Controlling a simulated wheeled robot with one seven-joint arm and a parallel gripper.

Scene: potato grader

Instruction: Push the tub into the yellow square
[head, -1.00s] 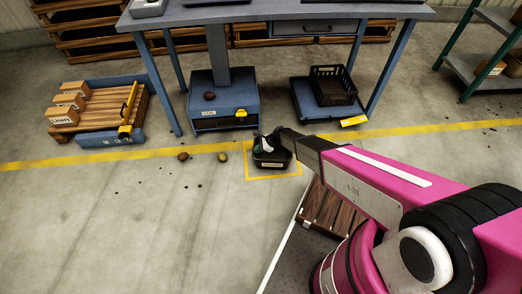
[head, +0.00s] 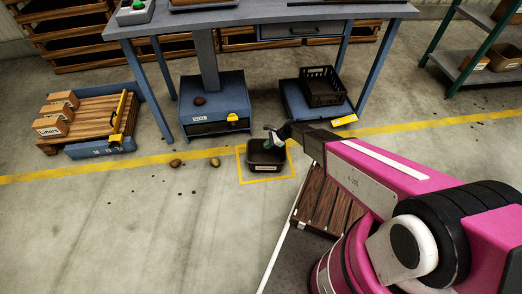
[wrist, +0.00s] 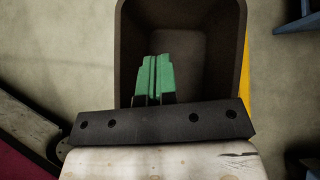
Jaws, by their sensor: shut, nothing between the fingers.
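The tub (head: 266,168) is a dark, open, box-shaped container with a pale label on its front. It stands upright on the floor within the yellow square (head: 240,173), whose near and side lines show around it; part of the far line is hidden by the tub and my arm. The tub (wrist: 243,60) fills the upper middle of the wrist view and looks empty, with a yellow strip beside its right wall. My gripper (head: 268,134) is over the far part of the tub. Its green fingers (wrist: 152,75) are shut together with nothing between them; whether they touch the tub is unclear.
Two potatoes (head: 215,162) lie left of the square. A slatted wooden platform (head: 325,200) is at right. Floor at left front is mostly clear.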

